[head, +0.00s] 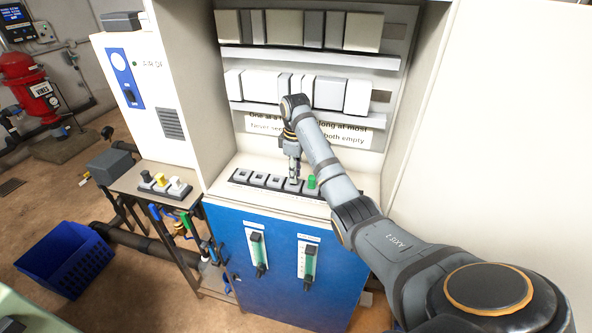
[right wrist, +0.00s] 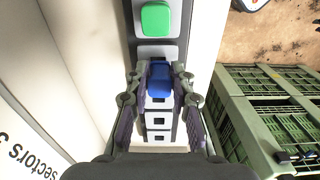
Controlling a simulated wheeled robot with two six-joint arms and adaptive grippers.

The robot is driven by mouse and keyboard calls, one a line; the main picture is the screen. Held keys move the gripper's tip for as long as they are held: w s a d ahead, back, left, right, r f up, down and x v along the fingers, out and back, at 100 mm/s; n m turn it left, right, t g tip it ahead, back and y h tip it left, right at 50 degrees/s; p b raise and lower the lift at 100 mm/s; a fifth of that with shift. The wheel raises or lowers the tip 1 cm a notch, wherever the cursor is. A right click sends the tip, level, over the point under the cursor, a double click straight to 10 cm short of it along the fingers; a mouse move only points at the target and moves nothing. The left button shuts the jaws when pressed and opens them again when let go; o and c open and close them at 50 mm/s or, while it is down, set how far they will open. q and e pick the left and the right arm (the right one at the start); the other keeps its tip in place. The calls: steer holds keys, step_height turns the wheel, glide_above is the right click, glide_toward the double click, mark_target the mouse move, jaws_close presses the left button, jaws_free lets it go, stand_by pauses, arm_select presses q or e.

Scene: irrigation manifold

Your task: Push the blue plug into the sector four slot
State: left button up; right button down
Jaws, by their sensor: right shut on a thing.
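A row of square slots (head: 258,179) runs along the cabinet's ledge. A green plug (head: 311,182) stands in a slot towards the right end. It also shows at the top of the right wrist view (right wrist: 155,19). My right gripper (head: 294,180) points down over the slot just left of the green plug. How deep the plug sits is hidden. Empty slots (right wrist: 158,121) follow below it. My left gripper is not in view.
A side table holds a rack (head: 178,193) with black, yellow and white plugs. Shelves with pale boxes (head: 342,94) and a printed sign (head: 345,136) stand behind the slots. The cabinet walls close in on both sides. A blue crate (head: 65,258) lies on the floor.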

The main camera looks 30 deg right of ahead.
steer(key=shift+w+d, duration=0.1)
steer(key=shift+w+d+f, duration=0.1)
steer(key=shift+s, duration=0.25)
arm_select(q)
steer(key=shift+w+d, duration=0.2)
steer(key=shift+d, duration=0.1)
arm_select(e)
steer(key=shift+w, duration=0.1)
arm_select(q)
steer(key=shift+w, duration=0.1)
arm_select(e)
steer(key=shift+f, duration=0.55)
stand_by(0.6)
